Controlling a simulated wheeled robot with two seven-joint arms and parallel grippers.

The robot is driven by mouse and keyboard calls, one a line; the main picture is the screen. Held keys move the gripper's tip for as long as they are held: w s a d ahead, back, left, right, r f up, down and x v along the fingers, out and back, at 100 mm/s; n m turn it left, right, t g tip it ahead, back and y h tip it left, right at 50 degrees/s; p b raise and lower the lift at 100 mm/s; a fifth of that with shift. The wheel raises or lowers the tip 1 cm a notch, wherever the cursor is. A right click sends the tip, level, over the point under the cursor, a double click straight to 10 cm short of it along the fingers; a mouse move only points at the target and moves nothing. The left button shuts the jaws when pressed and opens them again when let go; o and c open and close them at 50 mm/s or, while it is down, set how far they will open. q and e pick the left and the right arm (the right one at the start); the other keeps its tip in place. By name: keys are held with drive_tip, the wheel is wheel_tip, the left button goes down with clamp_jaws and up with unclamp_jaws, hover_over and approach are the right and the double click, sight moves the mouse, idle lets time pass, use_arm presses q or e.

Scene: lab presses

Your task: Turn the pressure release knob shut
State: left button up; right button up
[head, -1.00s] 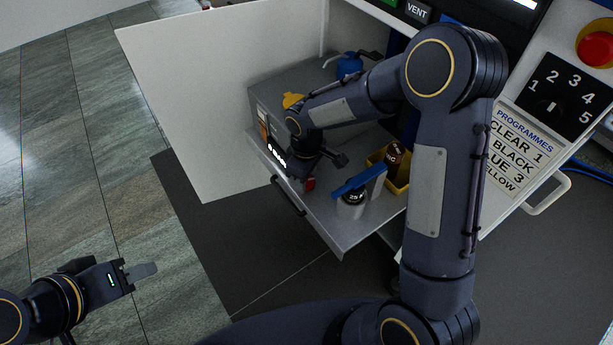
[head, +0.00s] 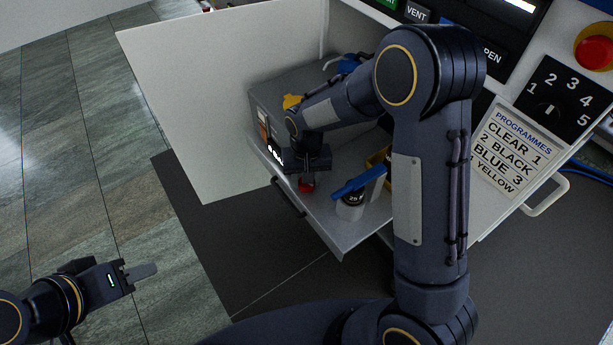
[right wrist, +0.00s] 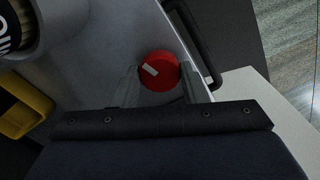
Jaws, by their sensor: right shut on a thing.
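The red knob (head: 307,186) sits on the grey pull-out shelf (head: 334,228), low at its front left. It also shows in the right wrist view (right wrist: 163,75) as a round red cap with a pale pointer mark, slanted toward the upper left. My right gripper (head: 306,176) reaches down over the knob, and its body hides part of it in the head view. In the right wrist view its two fingers (right wrist: 160,80) are closed on either side of the knob. My left gripper (head: 140,273) is far to the left, over the floor, away from the press. Its fingertips look close together, but the gap is unclear.
A yellow bin (right wrist: 24,108) is beyond. A black handle (head: 288,197) runs along the shelf's front. The white door (head: 220,110) stands open at the left.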

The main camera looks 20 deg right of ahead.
drive_tip(key=shift+m+p, duration=0.3)
drive_tip(key=shift+m, duration=1.3)
drive_tip(key=o, duration=1)
wheel_tip(320, 180, up, 7)
drive_tip(key=shift+f+p, duration=0.1)
drive_tip(key=shift+p, duration=0.85)
drive_tip(key=shift+r, duration=0.55)
